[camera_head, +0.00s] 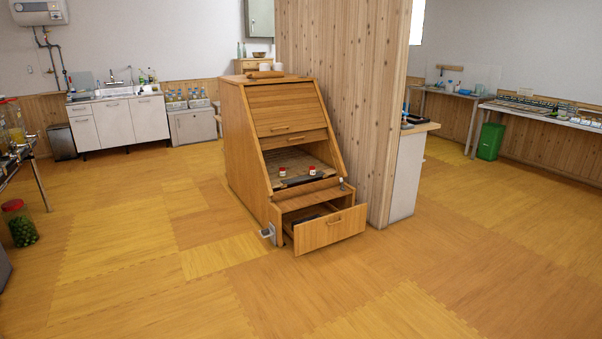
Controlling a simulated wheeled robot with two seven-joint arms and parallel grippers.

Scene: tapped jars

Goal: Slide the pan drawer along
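The wooden cabinet (245,150) with a sloped front stands in the middle of the view. At its bottom a drawer (330,229) is pulled partly out, with a small wooden handle (335,221) on its front. Something dark shows inside the drawer, but I cannot tell what. No label shows whether this is the pan drawer. A grey metal piece (268,233) sits at the cabinet's lower front corner, left of the drawer. Neither of my grippers is in view.
Two red-lidded jars (311,171) stand on the cabinet's open shelf. A wooden partition (340,90) rises right behind the cabinet. A jar of green things (20,224) stands on the floor at left. The floor (330,290) in front is clear.

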